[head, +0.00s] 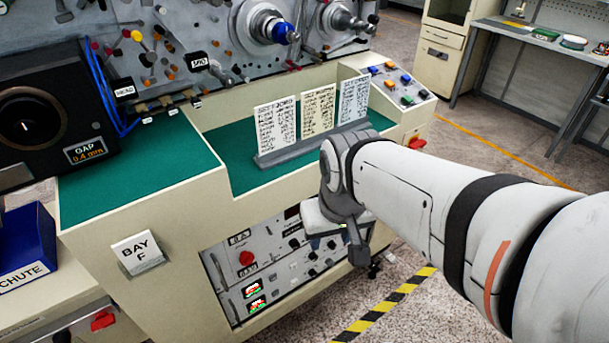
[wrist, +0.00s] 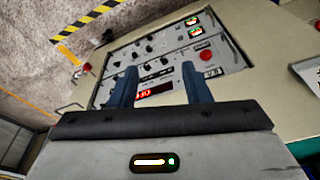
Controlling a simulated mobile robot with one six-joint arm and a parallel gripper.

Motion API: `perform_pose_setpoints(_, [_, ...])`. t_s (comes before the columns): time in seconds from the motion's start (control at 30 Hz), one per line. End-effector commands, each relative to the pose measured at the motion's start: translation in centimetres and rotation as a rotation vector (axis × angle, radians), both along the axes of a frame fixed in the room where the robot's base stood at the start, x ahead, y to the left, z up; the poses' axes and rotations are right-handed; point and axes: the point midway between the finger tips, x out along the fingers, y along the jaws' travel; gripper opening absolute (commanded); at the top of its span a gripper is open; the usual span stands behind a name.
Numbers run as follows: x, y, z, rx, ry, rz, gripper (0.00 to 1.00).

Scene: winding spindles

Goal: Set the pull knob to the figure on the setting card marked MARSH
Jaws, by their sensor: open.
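Three printed cards stand in a grey holder (head: 310,143) on the green worktop: a left card (head: 275,126), a middle card (head: 318,112) and a right card (head: 354,99). Their headings and figures are too small to read surely, so I cannot tell which is MARSH. The grey control panel (head: 270,262) on the cabinet front carries several black knobs; I cannot tell which is the pull knob. In the wrist view my gripper (wrist: 159,68) is open and empty, its two fingers pointing at this panel (wrist: 165,55). A red-lit display (wrist: 155,91) shows between the fingers.
A black gauge box (head: 45,110) reading GAP 0.4 mm stands at left. A BAY F sign (head: 137,252) is on the cabinet front. A red knob (head: 246,258) and small lit displays (head: 252,290) are on the panel. A sloped button box (head: 398,82) is right of the cards.

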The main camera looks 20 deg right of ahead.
Motion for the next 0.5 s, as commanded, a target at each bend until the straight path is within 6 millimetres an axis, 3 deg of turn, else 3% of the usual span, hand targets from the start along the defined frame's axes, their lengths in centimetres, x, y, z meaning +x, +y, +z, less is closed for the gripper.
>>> perform_pose_setpoints(0.1, [0.5, 0.4, -1.8, 0.047, 0.048, -0.042, 0.5])
perform_pose_setpoints(0.13, [0.7, 1.4, -2.6, 0.067, 0.07, -0.059, 0.5])
perform_pose_setpoints(0.27, [2.2, 2.8, -6.8, 0.213, 0.199, -0.185, 0.5])
perform_pose_setpoints(0.5, [7.4, 4.6, -15.0, 0.584, 0.448, -0.494, 0.5])
